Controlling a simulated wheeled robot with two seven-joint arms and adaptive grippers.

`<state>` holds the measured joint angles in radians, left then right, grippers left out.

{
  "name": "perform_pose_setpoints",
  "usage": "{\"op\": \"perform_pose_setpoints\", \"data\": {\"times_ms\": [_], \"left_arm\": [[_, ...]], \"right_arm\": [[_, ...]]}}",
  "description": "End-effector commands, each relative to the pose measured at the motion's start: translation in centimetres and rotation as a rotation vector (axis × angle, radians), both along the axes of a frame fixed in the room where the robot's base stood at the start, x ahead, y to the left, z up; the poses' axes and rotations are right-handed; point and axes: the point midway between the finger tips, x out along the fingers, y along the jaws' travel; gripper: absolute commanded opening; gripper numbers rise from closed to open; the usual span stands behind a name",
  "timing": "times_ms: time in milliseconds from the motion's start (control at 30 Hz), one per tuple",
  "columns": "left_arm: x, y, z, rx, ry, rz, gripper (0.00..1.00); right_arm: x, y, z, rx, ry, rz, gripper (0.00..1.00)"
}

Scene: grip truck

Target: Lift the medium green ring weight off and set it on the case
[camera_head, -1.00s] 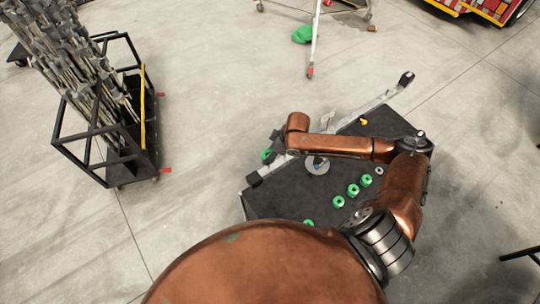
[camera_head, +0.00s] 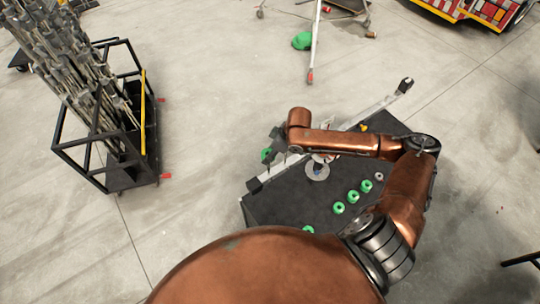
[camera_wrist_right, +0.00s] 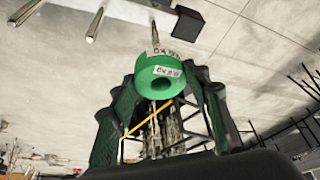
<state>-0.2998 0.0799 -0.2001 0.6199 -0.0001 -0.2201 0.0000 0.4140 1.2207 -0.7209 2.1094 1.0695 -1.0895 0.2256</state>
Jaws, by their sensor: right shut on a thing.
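My right gripper (camera_wrist_right: 160,100) is shut on a green ring weight (camera_wrist_right: 152,68) with a white printed label. A thin metal peg shows above the ring in the wrist view; I cannot tell whether it passes through the ring. In the head view the same gripper (camera_head: 276,143) is partly hidden by my arm, beyond the case's far left edge, with green (camera_head: 266,154) showing at it. The dark case (camera_head: 285,200) carries several green rings, among them one (camera_head: 352,196) in a row of three. My left gripper is not in view.
A grey disc (camera_head: 318,171) and a small grey ring (camera_head: 379,176) are on the case. A pale rail (camera_head: 378,102) runs along its far edge. A black rack of stands (camera_head: 120,160) is at left.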

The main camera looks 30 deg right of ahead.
Motion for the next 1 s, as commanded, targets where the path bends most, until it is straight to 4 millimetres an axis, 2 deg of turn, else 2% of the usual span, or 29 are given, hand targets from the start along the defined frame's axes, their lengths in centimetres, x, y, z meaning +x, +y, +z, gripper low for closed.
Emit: {"op": "perform_pose_setpoints", "data": {"times_ms": [1000], "left_arm": [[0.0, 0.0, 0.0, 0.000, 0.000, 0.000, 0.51]], "right_arm": [[0.1, 0.0, 5.6, 0.000, -0.004, 0.000, 0.26]]}}
